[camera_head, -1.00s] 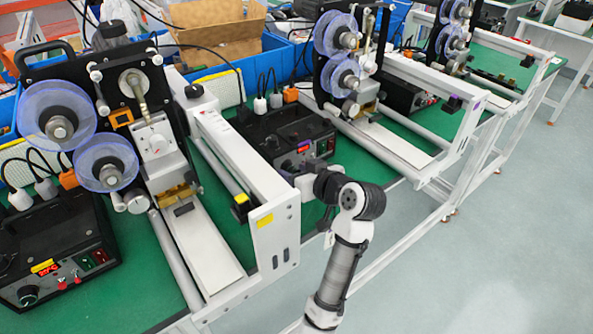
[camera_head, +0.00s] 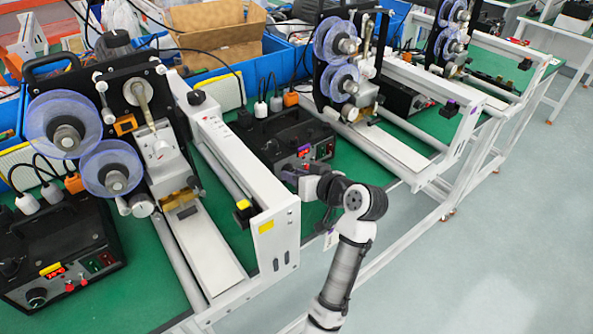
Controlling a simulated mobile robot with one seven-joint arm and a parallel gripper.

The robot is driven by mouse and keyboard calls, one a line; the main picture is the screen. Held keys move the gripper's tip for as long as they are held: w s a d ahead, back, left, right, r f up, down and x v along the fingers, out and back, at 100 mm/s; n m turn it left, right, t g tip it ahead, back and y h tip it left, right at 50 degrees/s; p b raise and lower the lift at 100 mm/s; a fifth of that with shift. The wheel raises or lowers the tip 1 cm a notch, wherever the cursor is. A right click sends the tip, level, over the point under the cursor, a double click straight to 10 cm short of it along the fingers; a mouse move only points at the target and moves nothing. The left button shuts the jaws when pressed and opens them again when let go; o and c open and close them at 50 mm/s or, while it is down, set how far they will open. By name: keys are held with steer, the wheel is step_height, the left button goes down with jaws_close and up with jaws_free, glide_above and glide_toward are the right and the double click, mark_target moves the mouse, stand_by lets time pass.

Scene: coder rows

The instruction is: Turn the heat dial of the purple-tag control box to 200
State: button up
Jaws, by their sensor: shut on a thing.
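The purple-tag control box (camera_head: 285,135) is a black box on the green bench, in the middle of the picture. Its purple tag (camera_head: 303,149) sits above a small red display, whose digits are too small to read. Green and red switches sit to the right of the display. My gripper (camera_head: 284,173) is at the left part of the front panel, below the display, and is shut on the heat dial there. The dial itself is hidden behind the fingers, so its pointer cannot be seen.
A white machine frame with a yellow tag (camera_head: 266,226) stands close left of my gripper. Another frame with a purple tag (camera_head: 449,108) stands to the right. A yellow-tag control box (camera_head: 65,250) is at the far left. The floor (camera_head: 470,270) at the right is clear.

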steer(key=o, duration=1)
steer(key=b+v, duration=0.2)
steer(key=v, duration=1.2)
steer(key=shift+a, duration=0.1)
